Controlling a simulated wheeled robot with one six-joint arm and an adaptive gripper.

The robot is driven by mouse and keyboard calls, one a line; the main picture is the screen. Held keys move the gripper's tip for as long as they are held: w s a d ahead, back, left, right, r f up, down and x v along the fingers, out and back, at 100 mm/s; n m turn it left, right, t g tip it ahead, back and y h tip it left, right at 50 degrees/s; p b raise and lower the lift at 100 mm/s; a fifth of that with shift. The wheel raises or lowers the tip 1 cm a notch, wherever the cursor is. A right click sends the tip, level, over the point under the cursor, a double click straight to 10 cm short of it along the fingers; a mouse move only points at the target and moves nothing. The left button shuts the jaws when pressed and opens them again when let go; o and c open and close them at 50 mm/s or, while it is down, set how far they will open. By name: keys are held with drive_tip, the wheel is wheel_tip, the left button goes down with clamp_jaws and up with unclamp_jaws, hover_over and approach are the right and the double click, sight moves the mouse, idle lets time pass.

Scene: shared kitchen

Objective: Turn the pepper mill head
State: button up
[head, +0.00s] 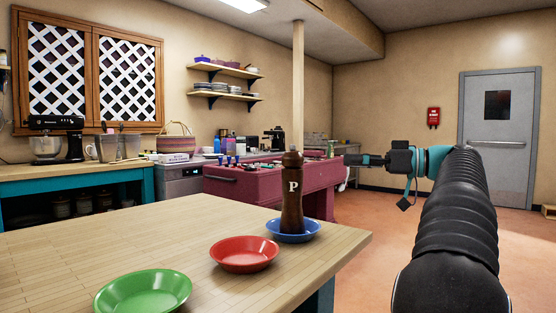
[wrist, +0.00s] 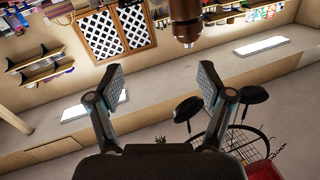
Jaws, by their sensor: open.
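The pepper mill (head: 291,205) is tall, dark brown wood with a white "P" and a small knob on its head. It stands upright in a blue dish (head: 306,236) near the table's right corner. My gripper (head: 352,160) is right of the mill in the head view, about level with its head and apart from it, pointing left. In the wrist view, which is upside down, my gripper (wrist: 162,85) has its two fingers wide apart with nothing between them. The mill's head (wrist: 186,28) hangs in at the top edge, beyond the fingertips; its lower body is out of frame.
A red dish (head: 244,254) and a green dish (head: 143,295) lie on the wooden table (head: 190,235), left of and nearer than the mill. The table's left part is bare. A dark red counter (head: 250,190) stands behind. Open floor (head: 375,235) lies to the right.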

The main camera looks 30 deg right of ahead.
sight(293, 160)
drive_tip(key=w+a+n, duration=0.1)
drive_tip(key=w+a, duration=0.2)
drive_tip(key=w+a+n+y, duration=0.1)
drive_tip(key=w+a, duration=0.1)
drive_tip(key=a, duration=0.2)
drive_tip(key=w+a+n+g, duration=0.1)
drive_tip(key=w+a, duration=0.2)
drive_tip(key=a, duration=0.1)
drive_tip(key=shift+w+a+r+y+p, duration=0.15)
drive_tip(key=shift+w+a+y+p, duration=0.15)
drive_tip(key=shift+y+p, duration=0.1)
drive_tip(key=c, duration=1.2)
